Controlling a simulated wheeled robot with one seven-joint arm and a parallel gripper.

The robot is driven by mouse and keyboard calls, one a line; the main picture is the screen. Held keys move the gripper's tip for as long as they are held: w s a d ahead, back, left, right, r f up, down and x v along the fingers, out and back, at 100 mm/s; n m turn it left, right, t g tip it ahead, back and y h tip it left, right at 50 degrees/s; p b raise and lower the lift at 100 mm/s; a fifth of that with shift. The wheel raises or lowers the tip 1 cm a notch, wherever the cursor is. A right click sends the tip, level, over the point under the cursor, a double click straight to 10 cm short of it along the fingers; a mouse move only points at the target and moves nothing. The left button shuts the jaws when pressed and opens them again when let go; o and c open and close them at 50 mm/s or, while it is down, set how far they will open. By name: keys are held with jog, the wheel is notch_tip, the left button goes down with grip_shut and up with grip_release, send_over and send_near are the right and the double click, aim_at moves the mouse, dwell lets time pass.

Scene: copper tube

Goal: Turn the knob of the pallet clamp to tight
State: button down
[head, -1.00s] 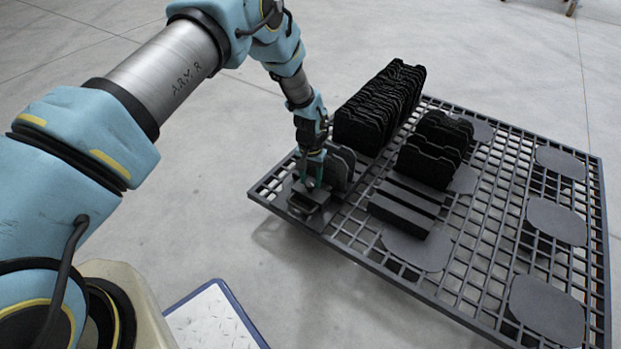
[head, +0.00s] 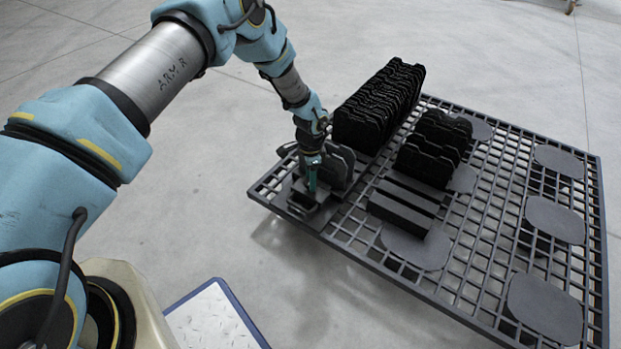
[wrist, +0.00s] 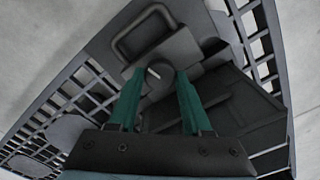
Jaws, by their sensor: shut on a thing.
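The pallet clamp (head: 304,209) is a dark grey fixture at the near left corner of the dark grid pallet (head: 460,290). In the wrist view the clamp body (wrist: 172,50) lies ahead of my gripper, with a raised loop handle at its far end. The round dark knob (wrist: 157,80) with a short white mark sits between my fingertips. My gripper (wrist: 158,88) has green fingers on both sides of the knob and is shut on it. In the head view my gripper (head: 312,184) points down onto the clamp and hides the knob.
Rows of black plates (head: 380,105) stand upright on the pallet just beyond my gripper, with a shorter stack (head: 436,148) to the right. Flat bars (head: 400,213) lie nearer. Grey pads are spread over the right side.

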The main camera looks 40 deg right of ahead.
jog(key=shift+m, duration=1.5)
jog(key=shift+c, duration=1.7)
grip_release()
jog(key=shift+r, duration=0.1)
notch_tip(320, 180, up, 11)
jog(key=p, duration=0.2)
